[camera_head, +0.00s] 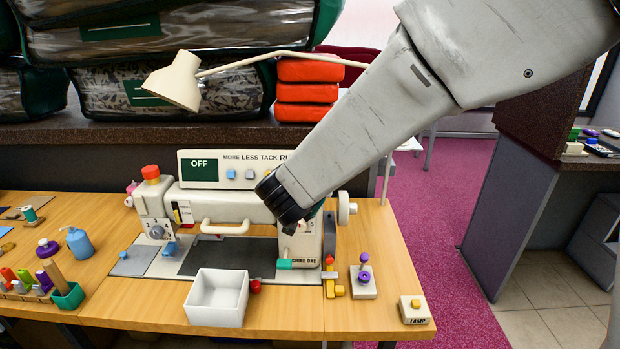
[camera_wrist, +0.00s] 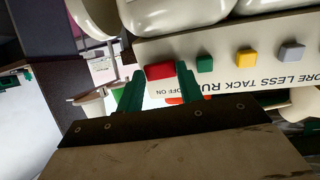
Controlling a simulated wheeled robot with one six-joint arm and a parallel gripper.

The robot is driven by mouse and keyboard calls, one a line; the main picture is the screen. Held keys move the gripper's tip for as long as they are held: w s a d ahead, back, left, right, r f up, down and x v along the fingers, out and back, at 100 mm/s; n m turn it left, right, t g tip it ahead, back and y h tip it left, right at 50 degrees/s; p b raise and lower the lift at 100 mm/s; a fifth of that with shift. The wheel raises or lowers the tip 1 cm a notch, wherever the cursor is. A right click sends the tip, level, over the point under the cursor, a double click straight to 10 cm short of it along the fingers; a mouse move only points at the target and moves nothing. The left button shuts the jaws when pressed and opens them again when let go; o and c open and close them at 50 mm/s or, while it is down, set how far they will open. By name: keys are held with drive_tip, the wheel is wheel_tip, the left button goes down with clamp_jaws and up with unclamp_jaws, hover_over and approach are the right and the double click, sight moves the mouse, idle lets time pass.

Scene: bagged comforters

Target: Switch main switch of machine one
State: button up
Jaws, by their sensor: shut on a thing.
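Machine one (camera_head: 210,205), a cream sewing machine, stands on the wooden table in the head view. Its panel (camera_head: 235,155) has a green display (camera_head: 200,170) reading OFF. In the wrist view, which shows the panel upside down, the red main switch (camera_wrist: 160,71) sits beside the OFF ON lettering. My gripper (camera_wrist: 160,80) has its green fingers on either side of the red switch, shut on it. In the head view my arm covers the right end of the panel, hiding the switch and most of the fingers.
A white open box (camera_head: 217,298) stands in front of the machine. A cream lamp (camera_head: 175,82) reaches over from behind, near red folded stacks (camera_head: 308,90). Green, yellow and grey buttons (camera_wrist: 246,57) line the panel. A LAMP switch (camera_head: 414,309) sits at the table's front right corner.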

drive_tip(key=shift+a+r, duration=0.1)
drive_tip(key=shift+a, duration=0.1)
drive_tip(key=o, duration=0.9)
drive_tip(key=shift+o, duration=0.4)
drive_tip(key=shift+d, duration=0.1)
drive_tip(key=shift+s, duration=0.1)
drive_tip(key=v, duration=0.7)
drive_tip(key=shift+s+r, duration=0.15)
drive_tip(key=shift+s, duration=0.1)
